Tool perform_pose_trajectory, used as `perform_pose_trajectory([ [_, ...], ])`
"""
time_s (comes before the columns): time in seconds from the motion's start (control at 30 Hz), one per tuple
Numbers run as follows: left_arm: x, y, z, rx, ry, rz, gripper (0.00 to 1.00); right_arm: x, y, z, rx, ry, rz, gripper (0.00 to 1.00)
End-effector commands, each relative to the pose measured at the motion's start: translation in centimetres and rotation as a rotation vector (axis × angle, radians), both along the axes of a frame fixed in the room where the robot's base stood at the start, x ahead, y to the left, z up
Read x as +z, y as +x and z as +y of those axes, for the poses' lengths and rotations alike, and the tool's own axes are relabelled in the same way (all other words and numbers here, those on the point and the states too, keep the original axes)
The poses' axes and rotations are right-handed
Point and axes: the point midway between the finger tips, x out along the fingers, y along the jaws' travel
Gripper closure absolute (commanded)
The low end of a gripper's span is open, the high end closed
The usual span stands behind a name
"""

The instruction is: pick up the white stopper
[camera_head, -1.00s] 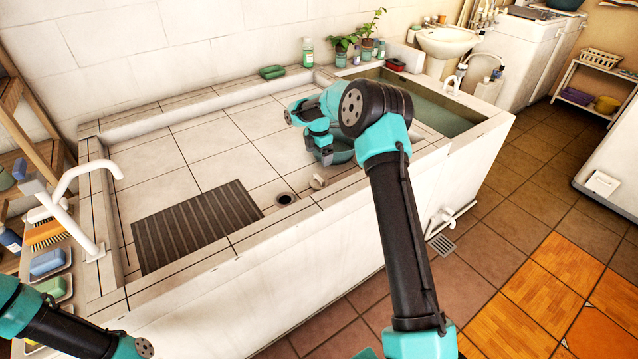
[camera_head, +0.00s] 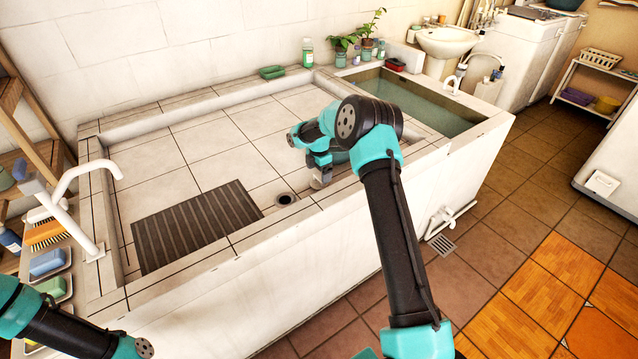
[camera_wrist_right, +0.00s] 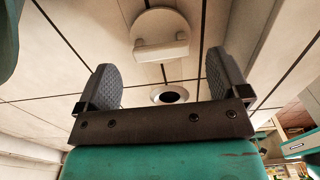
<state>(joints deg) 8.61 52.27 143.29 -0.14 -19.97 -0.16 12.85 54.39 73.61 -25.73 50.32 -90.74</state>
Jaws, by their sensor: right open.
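The white stopper (camera_wrist_right: 160,36), a round disc with a raised grip bar, lies on the tiled basin floor. It shows between and beyond the fingertips in the right wrist view. In the head view the stopper (camera_head: 317,184) is mostly hidden by my right gripper (camera_head: 320,172), which points down over it. My right gripper (camera_wrist_right: 163,72) is open, with nothing between its fingers. The dark drain hole (camera_head: 286,199) is just left of the stopper; it also shows in the wrist view (camera_wrist_right: 169,94). My left arm is at the lower left, its gripper out of view.
A dark ribbed mat (camera_head: 197,225) lies left of the drain. The basin's front rim (camera_head: 250,237) runs close to the drain. A green soap dish (camera_head: 272,72) sits on the back ledge.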

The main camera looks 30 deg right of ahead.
Motion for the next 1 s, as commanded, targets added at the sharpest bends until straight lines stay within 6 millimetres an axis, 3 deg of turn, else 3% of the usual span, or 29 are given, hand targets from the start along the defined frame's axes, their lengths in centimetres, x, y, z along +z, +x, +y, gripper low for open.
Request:
perform_pose_trajectory([
  [0.13, 0.0, 0.0, 0.0, 0.0, 0.0, 0.0, 0.56, -2.3, -0.1, 0.0, 0.0, 0.001, 0.003, 0.06],
  [0.3, 0.0, 0.0, 0.0, 0.0, 0.0, 0.0, 0.56, -3.7, -0.1, 0.0, 0.0, -0.001, 0.001, 0.06],
  [0.77, 0.0, 0.0, 0.0, 0.0, 0.0, 0.0, 0.56, -3.8, -0.1, -0.1, 0.0, -0.001, 0.0, 0.06],
  [1.0, 0.0, 0.0, 0.0, 0.0, 0.0, 0.0, 0.56, -3.8, -0.1, -0.1, 0.0, -0.001, 0.0, 0.27],
])
